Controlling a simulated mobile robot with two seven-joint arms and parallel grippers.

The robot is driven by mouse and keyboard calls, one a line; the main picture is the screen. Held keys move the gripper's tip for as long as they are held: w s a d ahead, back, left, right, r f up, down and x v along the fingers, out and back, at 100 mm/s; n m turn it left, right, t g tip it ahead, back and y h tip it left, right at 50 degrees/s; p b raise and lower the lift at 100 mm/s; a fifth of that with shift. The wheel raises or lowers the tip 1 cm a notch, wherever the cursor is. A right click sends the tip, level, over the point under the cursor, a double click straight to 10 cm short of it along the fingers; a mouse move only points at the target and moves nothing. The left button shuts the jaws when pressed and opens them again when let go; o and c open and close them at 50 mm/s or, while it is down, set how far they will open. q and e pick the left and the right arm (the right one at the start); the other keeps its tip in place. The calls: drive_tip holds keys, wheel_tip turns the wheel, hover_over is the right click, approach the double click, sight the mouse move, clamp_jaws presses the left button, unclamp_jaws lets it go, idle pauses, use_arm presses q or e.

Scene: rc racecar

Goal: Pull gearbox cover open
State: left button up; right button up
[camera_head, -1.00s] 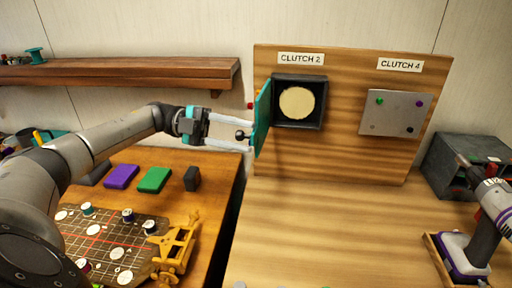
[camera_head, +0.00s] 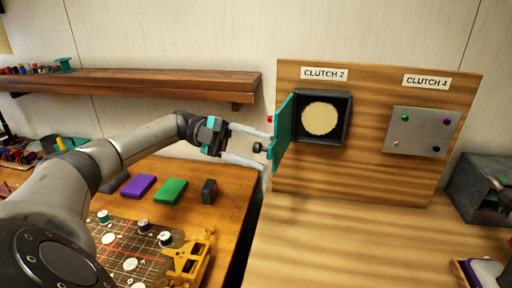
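The teal gearbox cover (camera_head: 284,133) stands swung open to the left of its dark square housing (camera_head: 345,118), under the "CLUTCH 2" label (camera_head: 324,74). A pale round disc (camera_head: 320,118) shows inside the housing. A dark round knob (camera_head: 258,147) sticks out from the cover's left face. My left gripper (camera_head: 266,150) is left of the cover, its two light fingers spread apart above and below the knob. The fingers do not close on the knob, though their tips come near the cover; I cannot tell whether they touch it. My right gripper is not in view.
A grey plate (camera_head: 420,131) labelled "CLUTCH 4" is on the same wooden board (camera_head: 370,175). A wooden shelf (camera_head: 150,84) runs along the wall behind my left arm. Purple (camera_head: 139,187) and green (camera_head: 170,191) blocks lie on the left table. The bench before the board is mostly clear.

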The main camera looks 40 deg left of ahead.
use_arm(q)
drive_tip(key=shift+a+r, duration=0.1)
drive_tip(key=shift+a, duration=0.15)
drive_tip(key=s+a+b, duration=0.1)
drive_tip(key=a+b, duration=0.1)
drive_tip(key=a, duration=0.5)
drive_tip(key=shift+s, duration=0.2)
idle(0.6)
